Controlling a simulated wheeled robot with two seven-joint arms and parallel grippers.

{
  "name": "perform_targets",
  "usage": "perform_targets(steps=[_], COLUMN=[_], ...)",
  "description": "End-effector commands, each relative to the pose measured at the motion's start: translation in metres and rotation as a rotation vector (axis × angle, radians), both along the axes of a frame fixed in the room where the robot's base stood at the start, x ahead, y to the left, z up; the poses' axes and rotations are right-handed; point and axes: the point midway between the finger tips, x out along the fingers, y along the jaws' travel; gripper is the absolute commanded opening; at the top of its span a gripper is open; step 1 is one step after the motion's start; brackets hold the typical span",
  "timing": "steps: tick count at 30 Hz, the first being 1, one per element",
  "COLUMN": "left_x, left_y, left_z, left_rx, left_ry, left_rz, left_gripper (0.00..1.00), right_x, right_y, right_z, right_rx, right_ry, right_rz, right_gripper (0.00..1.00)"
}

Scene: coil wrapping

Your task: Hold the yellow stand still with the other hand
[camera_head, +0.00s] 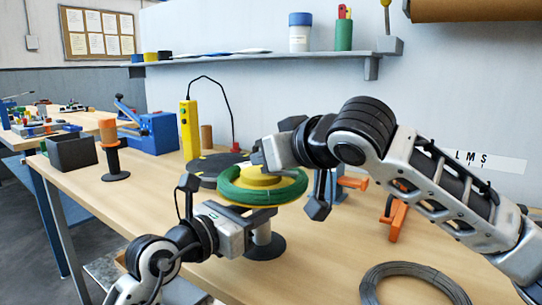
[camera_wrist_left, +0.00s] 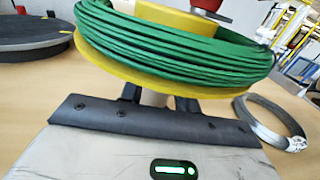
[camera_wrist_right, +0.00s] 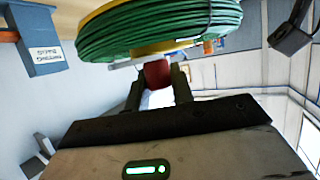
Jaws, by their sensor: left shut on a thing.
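A green coil (camera_head: 292,190) lies around the yellow stand (camera_head: 258,178), whose post stands on a round dark base (camera_head: 264,246). My left gripper (camera_head: 248,222) is below the coil, at the post from the left. In the left wrist view its fingers (camera_wrist_left: 160,98) reach under the yellow disc and are shut on the pale post. My right gripper (camera_head: 262,160) is at the coil's back upper side. In the right wrist view its fingers (camera_wrist_right: 157,88) stand apart close to the coil (camera_wrist_right: 160,28).
A black turntable (camera_head: 207,170) is behind the stand, with a yellow control box (camera_head: 189,128) beside it. A grey wire ring (camera_head: 415,266) lies at front right and orange clamps (camera_head: 396,218) stand at right. Bare tabletop (camera_head: 130,205) lies at left.

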Motion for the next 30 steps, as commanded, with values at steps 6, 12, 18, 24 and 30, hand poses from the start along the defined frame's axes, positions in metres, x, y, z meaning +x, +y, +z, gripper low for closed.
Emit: perform_targets(steps=[6, 12, 18, 24, 30], left_x=[-0.0003, -0.0003, -0.0004, -0.0004, -0.0001], left_y=[-0.0007, -0.0007, -0.0006, -0.0006, -0.0006], left_z=[-0.0011, -0.0012, -0.0011, -0.0011, -0.0011], left_rx=[0.001, 0.001, 0.001, 0.001, 0.001], left_ry=[0.003, 0.003, 0.003, 0.003, 0.003], left_rz=[-0.002, -0.002, -0.002, -0.002, -0.001], left_gripper=[0.00, 0.00, 0.00, 0.00, 0.00], right_x=[-0.0003, -0.0014, -0.0004, -0.0004, -0.0004], right_y=[0.0001, 0.0032, 0.0022, 0.0000, -0.0002], right_z=[0.0000, -0.0009, -0.0007, -0.0004, -0.0005], right_rx=[-0.001, -0.003, -0.001, 0.001, 0.000], right_ry=[0.001, 0.002, 0.003, 0.001, 0.002], right_rz=[-0.003, -0.132, -0.334, -0.407, -0.407], right_gripper=[0.01, 0.01, 0.01, 0.01, 0.01])
